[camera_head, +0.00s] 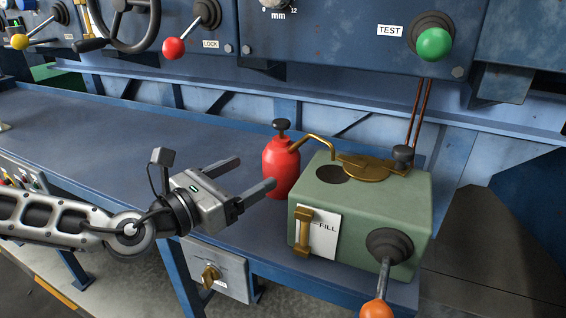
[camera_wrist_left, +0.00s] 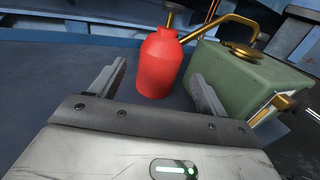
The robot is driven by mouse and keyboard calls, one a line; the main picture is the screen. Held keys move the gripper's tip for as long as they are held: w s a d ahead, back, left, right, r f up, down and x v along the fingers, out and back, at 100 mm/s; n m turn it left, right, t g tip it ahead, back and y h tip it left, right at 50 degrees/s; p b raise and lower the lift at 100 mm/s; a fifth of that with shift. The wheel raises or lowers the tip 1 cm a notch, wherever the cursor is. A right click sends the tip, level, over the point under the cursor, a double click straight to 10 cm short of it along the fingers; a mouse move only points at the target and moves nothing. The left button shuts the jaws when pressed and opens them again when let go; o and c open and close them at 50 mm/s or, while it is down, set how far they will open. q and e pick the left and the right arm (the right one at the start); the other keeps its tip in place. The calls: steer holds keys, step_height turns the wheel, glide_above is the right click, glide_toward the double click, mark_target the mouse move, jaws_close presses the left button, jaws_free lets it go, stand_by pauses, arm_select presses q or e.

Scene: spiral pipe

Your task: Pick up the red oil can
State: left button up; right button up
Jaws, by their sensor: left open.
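The red oil can (camera_head: 281,170) stands upright on the blue bench, with a dark knob on top and a brass spout bending to the right over the green box. My left gripper (camera_head: 257,176) is open and comes in from the left, its fingers pointing at the can. One finger reaches close in front of the can and the other is farther back, to its left. In the left wrist view the can (camera_wrist_left: 160,64) stands ahead, between the lines of the two open fingers (camera_wrist_left: 158,88). Whether a finger touches it I cannot tell. My right gripper is not in view.
A green box (camera_head: 355,205) labelled FILL, with a round hole, brass lid and orange-knobbed lever (camera_head: 377,308), stands just right of the can. The blue bench (camera_head: 120,125) is clear to the left. A panel with levers and a handwheel (camera_head: 124,20) rises behind.

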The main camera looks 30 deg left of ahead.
mark_target(267, 164)
arm_select(q)
steer(key=p+x, duration=0.1)
steer(key=x, duration=0.3)
steer(key=shift+w+r+p, duration=0.1)
steer(key=shift+w+p, duration=0.3)
steer(key=shift+w+d, duration=0.25)
steer(key=shift+w, duration=0.15)
steer(key=shift+w+d+p, duration=0.15)
steer(key=shift+w+p, duration=0.15)
steer(key=shift+p, duration=0.1)
steer(key=p+x, duration=0.1)
steer(key=x, duration=0.2)
steer(key=shift+w+d, duration=0.2)
steer(key=shift+w, duration=0.1)
steer(key=shift+w+d, duration=0.1)
steer(key=shift+w, duration=0.25)
steer(key=shift+f, duration=0.25)
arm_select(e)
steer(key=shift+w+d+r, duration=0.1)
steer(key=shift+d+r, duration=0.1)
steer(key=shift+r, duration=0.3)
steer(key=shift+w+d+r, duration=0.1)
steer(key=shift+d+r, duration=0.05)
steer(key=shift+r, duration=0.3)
arm_select(q)
steer(key=shift+r, duration=0.1)
steer(key=c, duration=1)
